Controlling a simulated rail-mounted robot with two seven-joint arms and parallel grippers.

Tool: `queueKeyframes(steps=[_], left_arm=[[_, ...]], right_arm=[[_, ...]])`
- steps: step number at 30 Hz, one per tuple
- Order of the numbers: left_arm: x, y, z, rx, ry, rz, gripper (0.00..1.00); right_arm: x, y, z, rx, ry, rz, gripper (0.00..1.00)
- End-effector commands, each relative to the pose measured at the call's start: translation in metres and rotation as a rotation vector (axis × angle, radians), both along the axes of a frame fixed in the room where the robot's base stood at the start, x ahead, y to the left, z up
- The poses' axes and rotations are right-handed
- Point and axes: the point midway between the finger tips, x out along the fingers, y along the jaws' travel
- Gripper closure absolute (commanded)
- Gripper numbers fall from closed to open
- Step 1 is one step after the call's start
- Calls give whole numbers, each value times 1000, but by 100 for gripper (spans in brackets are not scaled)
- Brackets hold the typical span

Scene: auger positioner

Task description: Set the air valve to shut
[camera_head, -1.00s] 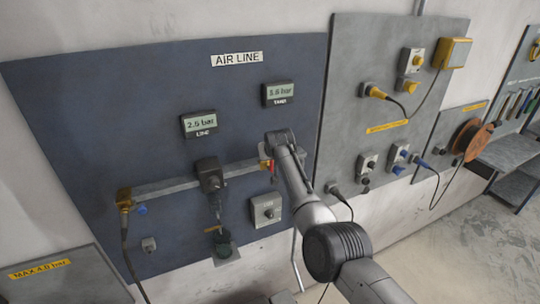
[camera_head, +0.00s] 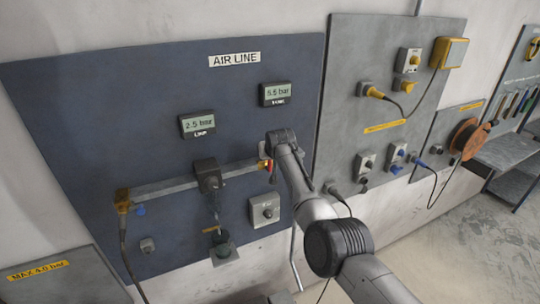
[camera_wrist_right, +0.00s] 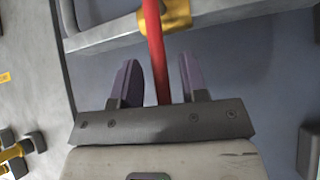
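The air valve has a red lever (camera_wrist_right: 155,50) and a brass body (camera_wrist_right: 178,16) on a grey pipe. In the right wrist view the lever stands between the two purple fingers of my right gripper (camera_wrist_right: 158,76), with a gap on each side. The fingers are open and do not appear to press on it. In the head view my right wrist covers most of the valve, and only a bit of red lever (camera_head: 269,166) shows beside it. My left gripper is out of view.
The AIR LINE panel (camera_head: 100,90) carries a line display (camera_head: 197,124) reading about 2.5 bar, a tank display (camera_head: 275,94), a dark regulator (camera_head: 208,174) and a grey knob box (camera_head: 265,210). A grey panel (camera_head: 345,100) with plugs and cables stands to the right.

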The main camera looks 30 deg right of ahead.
Motion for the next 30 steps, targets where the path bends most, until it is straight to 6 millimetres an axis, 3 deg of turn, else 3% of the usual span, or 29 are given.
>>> queueKeyframes(steps=[14, 20, 30], left_arm=[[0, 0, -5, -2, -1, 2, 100], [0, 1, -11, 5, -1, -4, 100], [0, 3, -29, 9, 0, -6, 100]], right_arm=[[-6, 2, 8, -4, -2, -1, 60], [-20, 7, 20, -1, -4, 1, 60], [-56, 16, 57, -1, -5, 1, 60]])
